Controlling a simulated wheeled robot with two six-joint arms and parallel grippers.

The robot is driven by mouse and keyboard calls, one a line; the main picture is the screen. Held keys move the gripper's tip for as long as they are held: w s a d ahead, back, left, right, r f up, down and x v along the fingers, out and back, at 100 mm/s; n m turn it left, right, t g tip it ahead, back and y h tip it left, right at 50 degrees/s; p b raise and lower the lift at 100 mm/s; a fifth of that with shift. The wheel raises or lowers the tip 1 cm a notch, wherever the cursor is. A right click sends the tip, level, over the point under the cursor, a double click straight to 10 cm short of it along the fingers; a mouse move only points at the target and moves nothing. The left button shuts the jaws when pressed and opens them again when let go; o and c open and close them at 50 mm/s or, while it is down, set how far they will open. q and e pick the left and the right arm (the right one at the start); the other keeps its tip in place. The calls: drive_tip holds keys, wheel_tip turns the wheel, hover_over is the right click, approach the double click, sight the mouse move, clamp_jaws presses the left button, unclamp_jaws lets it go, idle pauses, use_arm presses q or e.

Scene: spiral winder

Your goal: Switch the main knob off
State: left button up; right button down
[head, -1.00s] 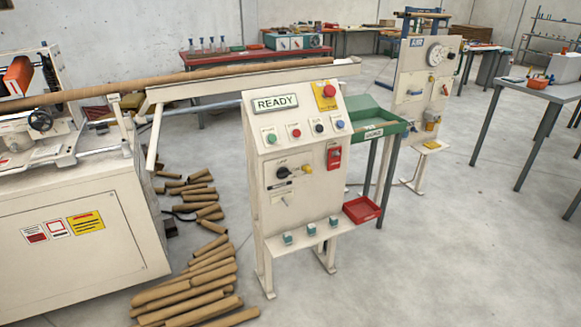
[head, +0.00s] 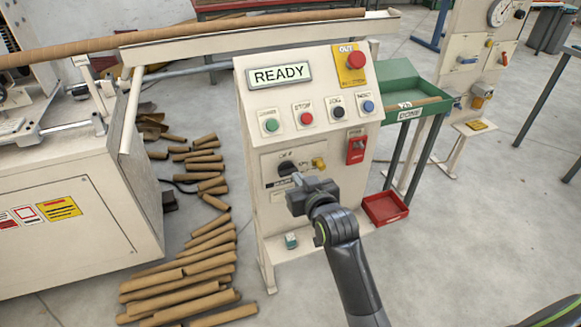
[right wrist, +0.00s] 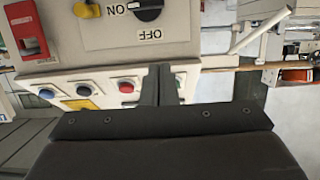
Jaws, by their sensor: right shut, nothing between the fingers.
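The main knob (head: 288,169) is black and sits on the middle plate of the white control panel, with an OFF label above it. In the right wrist view the knob (right wrist: 149,11) is cut by the top edge, upside down. A white mark on it appears to point towards the ON label. My right gripper (head: 302,190) is shut and empty, in front of the panel just below the knob and partly covering the plate. Its shut fingers (right wrist: 160,84) look apart from the knob in the wrist view. My left gripper is not in view.
Above the knob are green (head: 271,125), red (head: 306,118), black and blue buttons, a red stop button (head: 356,61) on yellow, and a READY display (head: 280,75). A yellow knob (head: 319,163) and red switch (head: 356,149) are at right. Cardboard tubes (head: 205,270) cover the left floor.

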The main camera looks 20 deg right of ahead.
approach(281, 168)
drive_tip(key=w+r, duration=0.3)
drive_tip(key=w, duration=0.2)
wheel_tip(281, 168, down, 3)
drive_tip(key=shift+w+a+f, duration=0.1)
drive_tip(key=shift+a, duration=0.05)
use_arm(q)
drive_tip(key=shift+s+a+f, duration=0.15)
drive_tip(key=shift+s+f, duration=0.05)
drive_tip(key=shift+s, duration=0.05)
use_arm(e)
drive_tip(key=shift+f, duration=0.45)
